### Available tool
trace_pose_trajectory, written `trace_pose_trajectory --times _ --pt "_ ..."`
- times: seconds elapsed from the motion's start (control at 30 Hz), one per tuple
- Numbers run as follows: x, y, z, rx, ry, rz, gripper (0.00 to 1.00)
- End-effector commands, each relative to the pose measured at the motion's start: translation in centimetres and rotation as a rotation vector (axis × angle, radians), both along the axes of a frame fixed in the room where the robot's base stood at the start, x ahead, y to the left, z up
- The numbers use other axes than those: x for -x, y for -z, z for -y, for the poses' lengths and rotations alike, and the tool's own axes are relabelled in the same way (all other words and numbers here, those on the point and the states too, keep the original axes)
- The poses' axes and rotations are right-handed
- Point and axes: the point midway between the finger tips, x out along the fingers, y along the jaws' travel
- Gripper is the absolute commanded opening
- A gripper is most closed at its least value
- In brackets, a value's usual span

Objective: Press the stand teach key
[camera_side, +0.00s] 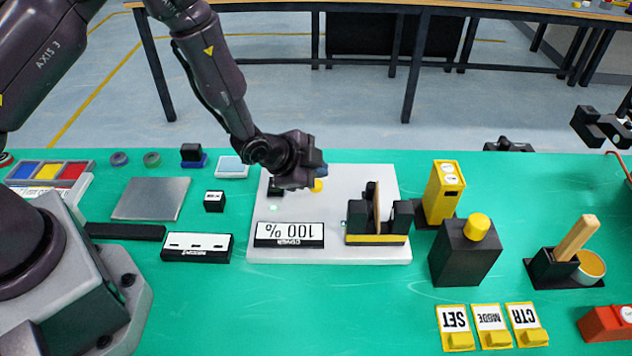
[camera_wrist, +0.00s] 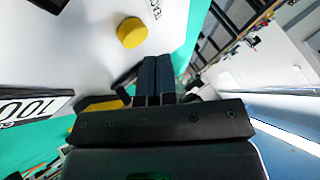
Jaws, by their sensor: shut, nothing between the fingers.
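The teach key is a round yellow button on the white stand plate (camera_side: 375,180). In the side view the yellow button (camera_side: 319,186) shows just below my gripper (camera_side: 322,170). In the wrist view the button (camera_wrist: 131,33) lies up and left of my gripper's dark fingertips (camera_wrist: 156,60), with black lettering partly cut off beside it. My fingers are together with nothing between them. They appear apart from the button in the wrist view; their height above the plate is hard to tell. Part of the plate behind my gripper is hidden.
On the plate, a "100 %" display (camera_side: 289,234) and a black holder with an upright brown disc (camera_side: 377,225) stand in front. A black block with a yellow knob (camera_side: 467,255) and a yellow box (camera_side: 444,190) stand to the right.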

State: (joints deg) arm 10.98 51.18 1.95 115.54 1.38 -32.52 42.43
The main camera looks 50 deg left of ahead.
Motion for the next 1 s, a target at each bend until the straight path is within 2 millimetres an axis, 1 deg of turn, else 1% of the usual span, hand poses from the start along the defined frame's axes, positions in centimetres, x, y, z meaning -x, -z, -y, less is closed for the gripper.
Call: trace_pose_trajectory --times 0.3,0.5,1.0 --pt "-0.1 -3.2 0.0 0.000 0.001 0.004 0.00" --pt "0.0 -4.6 0.0 0.000 0.001 0.002 0.00" --pt "0.0 -4.8 0.0 0.000 0.000 0.000 0.00"
